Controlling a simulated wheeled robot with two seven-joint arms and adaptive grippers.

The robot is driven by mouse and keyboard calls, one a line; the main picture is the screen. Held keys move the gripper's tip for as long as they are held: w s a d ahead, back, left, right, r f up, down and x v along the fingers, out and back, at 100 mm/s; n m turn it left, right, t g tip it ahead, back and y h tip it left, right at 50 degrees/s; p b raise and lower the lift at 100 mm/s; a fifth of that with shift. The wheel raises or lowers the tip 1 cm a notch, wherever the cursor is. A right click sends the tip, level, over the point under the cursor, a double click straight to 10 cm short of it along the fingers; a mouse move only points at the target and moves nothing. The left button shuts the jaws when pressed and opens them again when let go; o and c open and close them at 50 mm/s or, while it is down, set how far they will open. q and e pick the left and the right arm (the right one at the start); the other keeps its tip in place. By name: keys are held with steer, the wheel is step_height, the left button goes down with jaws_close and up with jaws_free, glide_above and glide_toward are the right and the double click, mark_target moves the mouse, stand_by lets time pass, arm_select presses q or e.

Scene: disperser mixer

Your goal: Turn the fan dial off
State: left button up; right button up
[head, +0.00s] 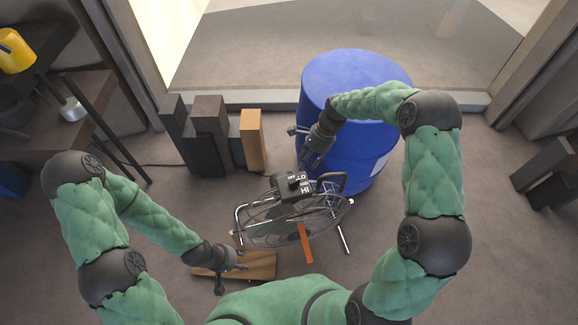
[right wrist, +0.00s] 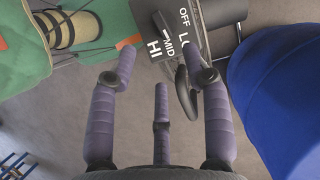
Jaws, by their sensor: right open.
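The fan (head: 270,228) stands on the floor in the middle of the head view, with a round wire cage and tubular legs. On its top is a dark control box (head: 289,187) with a dial (head: 295,181) and white lettering. In the right wrist view the box (right wrist: 215,14) reads OFF, LO, MID and HI around the dial (right wrist: 163,22); its exact setting is unclear. My right gripper (head: 311,164) is open and empty, just above and beyond the box. My left gripper (head: 235,270) looks open, low at the left of the fan.
A blue drum (head: 345,75) stands close behind the fan. The fan's curved black handle (right wrist: 185,95) is beside the box, near my right fingers. Wooden blocks (head: 210,130) stand at the back left. A wooden board (head: 262,266) lies by my left gripper.

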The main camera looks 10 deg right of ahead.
mark_target(295, 182)
steer(key=b+x, duration=0.3)
steer(key=x, duration=0.7)
steer(key=shift+s+a+f, duration=0.1)
steer(key=shift+a+f, duration=0.05)
steer(key=shift+f, duration=0.2)
jaws_close()
